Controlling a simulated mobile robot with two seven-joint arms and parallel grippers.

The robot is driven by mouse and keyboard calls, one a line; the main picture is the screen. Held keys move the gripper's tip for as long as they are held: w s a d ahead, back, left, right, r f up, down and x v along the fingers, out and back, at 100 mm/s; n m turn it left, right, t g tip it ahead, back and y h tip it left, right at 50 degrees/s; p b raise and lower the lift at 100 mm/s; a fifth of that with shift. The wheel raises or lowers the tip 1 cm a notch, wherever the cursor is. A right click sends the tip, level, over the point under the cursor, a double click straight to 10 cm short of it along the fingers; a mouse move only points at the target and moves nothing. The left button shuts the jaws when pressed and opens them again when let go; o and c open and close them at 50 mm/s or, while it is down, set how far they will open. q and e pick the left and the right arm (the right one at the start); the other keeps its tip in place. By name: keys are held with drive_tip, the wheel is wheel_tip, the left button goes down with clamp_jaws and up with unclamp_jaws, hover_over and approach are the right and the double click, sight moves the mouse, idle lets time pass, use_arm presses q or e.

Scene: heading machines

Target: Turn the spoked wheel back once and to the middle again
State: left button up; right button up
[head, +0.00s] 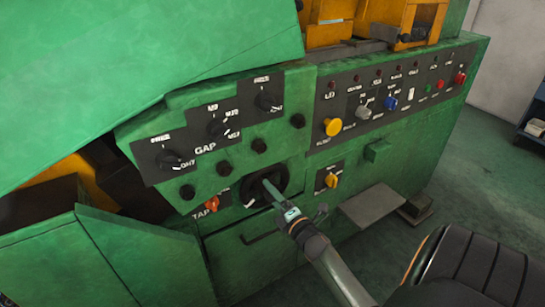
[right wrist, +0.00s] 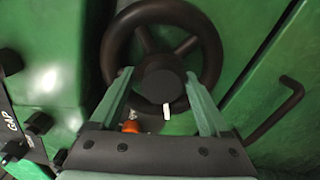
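The spoked wheel (head: 248,190) is dark and sits low on the green machine's front in the head view, partly hidden by my right gripper. In the right wrist view the wheel (right wrist: 158,82) shows its hub, its spokes and a white mark at the rim's lower part. My right gripper (right wrist: 158,74) is open, its two green fingers spread over the lower left and lower right of the wheel. In the head view the right gripper (head: 269,185) points at the wheel's middle. I cannot tell whether the fingers touch the rim. My left gripper is not in view.
An orange-red knob (head: 211,203) is left below the wheel, and a yellow knob (head: 331,181) is to its right. The black GAP panel (head: 205,138) is above left. A bar handle (right wrist: 275,118) is right of the wheel in the wrist view. A grey step (head: 374,207) juts out at right.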

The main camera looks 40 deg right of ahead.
drive_tip(key=v, duration=1.2)
drive_tip(key=shift+s+b, duration=0.3)
drive_tip(key=shift+f, duration=0.1)
